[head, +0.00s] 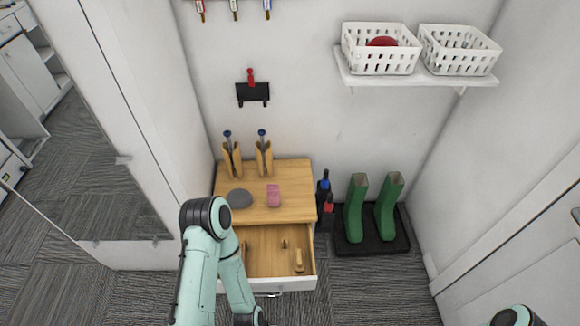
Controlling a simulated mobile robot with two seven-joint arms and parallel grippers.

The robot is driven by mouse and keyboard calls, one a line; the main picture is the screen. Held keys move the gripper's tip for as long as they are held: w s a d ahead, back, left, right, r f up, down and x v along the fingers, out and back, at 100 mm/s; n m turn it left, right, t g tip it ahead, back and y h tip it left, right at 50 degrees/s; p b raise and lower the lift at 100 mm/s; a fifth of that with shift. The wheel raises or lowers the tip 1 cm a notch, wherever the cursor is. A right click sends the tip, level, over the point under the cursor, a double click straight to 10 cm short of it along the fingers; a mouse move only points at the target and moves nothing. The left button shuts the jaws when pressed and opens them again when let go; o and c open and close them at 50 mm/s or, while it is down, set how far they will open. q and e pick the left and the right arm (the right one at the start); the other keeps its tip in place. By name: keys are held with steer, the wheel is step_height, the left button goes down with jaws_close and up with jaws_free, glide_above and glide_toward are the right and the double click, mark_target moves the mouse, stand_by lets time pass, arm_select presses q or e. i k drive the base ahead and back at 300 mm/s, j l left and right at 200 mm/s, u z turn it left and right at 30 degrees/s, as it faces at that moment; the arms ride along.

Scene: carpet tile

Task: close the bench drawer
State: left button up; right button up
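The wooden bench (293,207) stands against the back wall. Its drawer (272,260) is pulled open toward me, showing a wooden inside with a few small wooden items. The drawer's pale front (295,284) has a metal handle low on it. My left arm bends in front of the drawer's left side and hides part of it; its wrist reaches the bottom edge just below the drawer front. My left gripper is out of the picture. Only a small rounded part of my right arm shows at the bottom right, and its gripper is not in view.
On the bench top are a grey disc (239,198), a pink block (273,196) and two wooden holders (264,160). Dark bottles (323,191) and green boots (356,209) on a black tray (372,246) stand to the right. Carpet in front is clear.

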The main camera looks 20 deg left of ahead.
mark_target(270, 267)
steer(key=u, duration=0.95)
steer(key=k+l+u, duration=0.15)
steer(key=l+u, duration=0.15)
steer(key=u, duration=0.15)
steer(key=k+l+u, duration=0.25)
steer(key=u, duration=0.2)
steer(key=k+l, duration=0.15)
steer(key=i+j+z, duration=0.2)
steer(key=i+z, duration=0.2)
